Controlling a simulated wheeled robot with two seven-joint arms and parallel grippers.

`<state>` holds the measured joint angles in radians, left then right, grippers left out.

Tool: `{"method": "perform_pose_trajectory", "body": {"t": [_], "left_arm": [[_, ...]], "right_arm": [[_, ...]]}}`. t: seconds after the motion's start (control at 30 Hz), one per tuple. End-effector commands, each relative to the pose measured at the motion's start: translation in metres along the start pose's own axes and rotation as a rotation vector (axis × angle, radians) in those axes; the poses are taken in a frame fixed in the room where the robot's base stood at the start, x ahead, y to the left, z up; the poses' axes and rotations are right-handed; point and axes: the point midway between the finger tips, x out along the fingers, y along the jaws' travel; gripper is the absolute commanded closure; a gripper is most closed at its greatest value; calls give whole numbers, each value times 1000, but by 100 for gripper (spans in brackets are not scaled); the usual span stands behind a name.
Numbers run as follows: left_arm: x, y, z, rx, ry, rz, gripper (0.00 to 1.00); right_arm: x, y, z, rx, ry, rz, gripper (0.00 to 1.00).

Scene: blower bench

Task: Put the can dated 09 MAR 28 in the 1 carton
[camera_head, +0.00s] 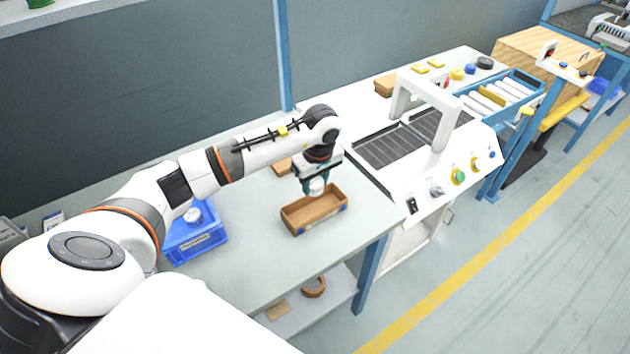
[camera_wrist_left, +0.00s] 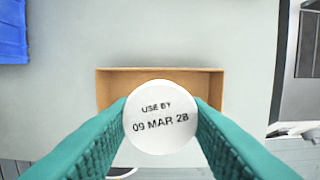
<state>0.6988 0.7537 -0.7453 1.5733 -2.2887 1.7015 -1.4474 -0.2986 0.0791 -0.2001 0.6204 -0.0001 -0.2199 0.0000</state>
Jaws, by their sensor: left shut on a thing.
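The can (camera_wrist_left: 161,118) has a white round lid that reads "USE BY 09 MAR 28" in the left wrist view. My left gripper (camera_head: 317,189) is shut on it, with a green finger on each side. In the head view the can (camera_head: 316,187) shows as a small white shape below the gripper, above the back part of an open brown carton (camera_head: 325,212). The carton also shows behind the can in the left wrist view (camera_wrist_left: 111,88). I cannot read a number on the carton. My right gripper is not in view.
A blue crate (camera_head: 207,243) with a white-lidded can (camera_head: 193,215) in it stands left on the bench (camera_head: 262,262). Another brown carton (camera_head: 282,166) lies partly behind my arm. A white machine with an arch (camera_head: 398,92) stands right of the bench.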

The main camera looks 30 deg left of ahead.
Motion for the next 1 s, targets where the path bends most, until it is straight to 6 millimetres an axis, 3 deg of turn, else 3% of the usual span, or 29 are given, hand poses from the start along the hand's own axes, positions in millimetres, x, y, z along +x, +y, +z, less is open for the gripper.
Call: {"method": "perform_pose_trajectory", "body": {"t": [1.0], "left_arm": [[73,0,-9,1,0,0,83]], "right_arm": [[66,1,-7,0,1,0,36]]}}
